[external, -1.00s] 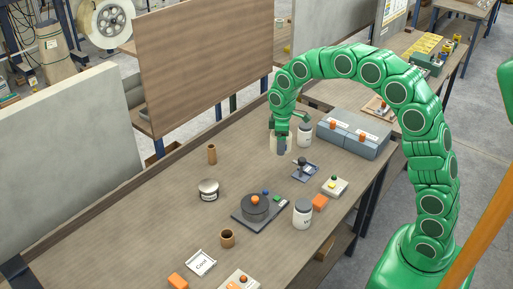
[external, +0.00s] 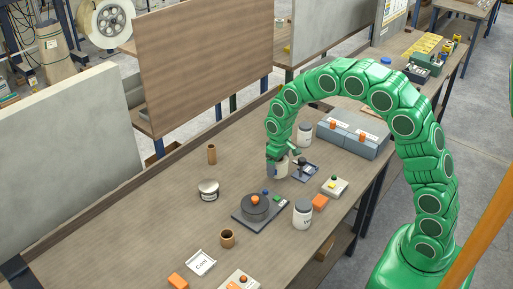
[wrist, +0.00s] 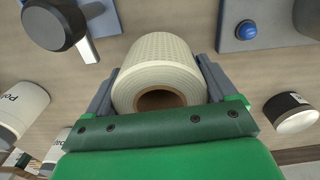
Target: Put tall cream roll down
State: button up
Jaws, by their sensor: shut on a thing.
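The tall cream roll (wrist: 160,55) has a brown core and sits between the two grey fingers of my gripper (wrist: 158,85) in the wrist view. In the external view the roll (external: 283,169) is partly hidden by my gripper (external: 277,167). My gripper is shut on the roll, pointing down at the table. The roll's lower end is close to the tabletop (external: 165,215); I cannot tell whether it touches.
A small lever device (external: 305,171) stands just right of the roll. A dark turntable device (external: 255,212) is in front of it. White jars (external: 302,214) (external: 304,135) and a low jar (external: 208,190) stand around. Brown tubes (external: 211,154) (external: 227,239) stand left.

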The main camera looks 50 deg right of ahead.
jog(key=shift+f, duration=0.35)
jog(key=shift+r, duration=0.1)
notch_tip(320, 180, up, 15)
jog(key=shift+s+a+m, duration=0.85)
jog(key=shift+s+m, duration=0.25)
jog(key=shift+s, duration=4.05)
jog(key=w+f, duration=0.8)
jog(key=w, duration=0.1)
jog(key=shift+a+f, duration=0.1)
jog(key=shift+f, duration=0.1)
send_over(266, 177)
jog(key=s, duration=0.1)
notch_tip(266, 177, down, 5)
jog(key=shift+r, duration=0.2)
jog(key=shift+w+f, duration=0.55)
jog(key=shift+f, duration=1.65)
